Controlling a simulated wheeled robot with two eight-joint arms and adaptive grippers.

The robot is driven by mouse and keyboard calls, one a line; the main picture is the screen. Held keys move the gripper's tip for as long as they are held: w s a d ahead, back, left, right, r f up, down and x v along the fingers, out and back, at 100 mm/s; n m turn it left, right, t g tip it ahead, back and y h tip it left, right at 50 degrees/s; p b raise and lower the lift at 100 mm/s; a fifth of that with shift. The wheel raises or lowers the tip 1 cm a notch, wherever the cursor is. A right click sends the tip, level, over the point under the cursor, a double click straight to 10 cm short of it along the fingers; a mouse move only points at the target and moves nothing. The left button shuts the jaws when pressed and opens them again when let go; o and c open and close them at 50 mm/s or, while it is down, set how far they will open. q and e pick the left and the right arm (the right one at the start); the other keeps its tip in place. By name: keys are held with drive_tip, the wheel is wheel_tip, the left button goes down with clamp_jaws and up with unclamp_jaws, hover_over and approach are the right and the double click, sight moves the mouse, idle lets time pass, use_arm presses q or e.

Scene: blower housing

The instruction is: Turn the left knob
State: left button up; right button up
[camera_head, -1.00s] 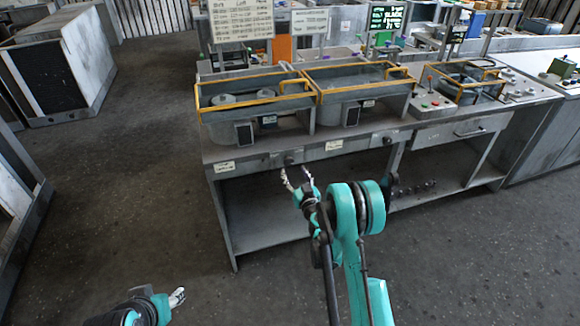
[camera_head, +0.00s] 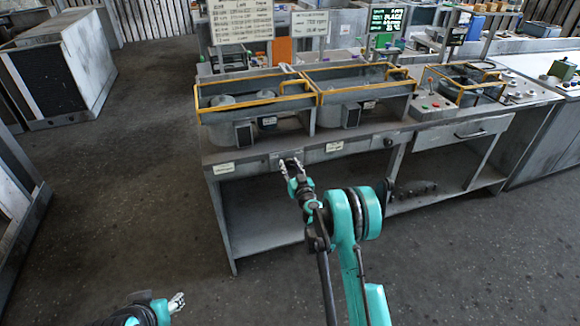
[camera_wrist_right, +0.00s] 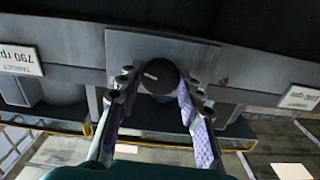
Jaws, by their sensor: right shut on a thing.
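The left knob (camera_wrist_right: 157,77) is a round dark knob with a pale pointer mark, on a grey plate on the workbench front. In the right wrist view it sits between the fingers of my right gripper (camera_wrist_right: 160,92), which is shut on it. In the head view my right gripper (camera_head: 290,164) reaches the bench front at the left knob and largely hides it. My left gripper (camera_head: 177,302) is low at the left, far from the bench; its finger opening is too small to judge.
A second dark knob (camera_head: 389,142) is on the bench front to the right. Two yellow-railed housings (camera_head: 255,92) stand on the workbench (camera_head: 225,155). In the right wrist view an inverted label (camera_wrist_right: 20,60) reads 790 rpm.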

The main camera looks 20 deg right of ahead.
drive_tip(key=shift+m, duration=0.4)
drive_tip(key=m, duration=0.4)
drive_tip(key=shift+m, duration=0.4)
drive_tip(key=m, duration=0.6)
idle(0.4)
drive_tip(key=o, duration=1.2)
drive_tip(key=shift+c, duration=0.2)
drive_tip(key=s, duration=0.7)
drive_tip(key=shift+s+d, duration=0.2)
drive_tip(key=shift+s, duration=0.05)
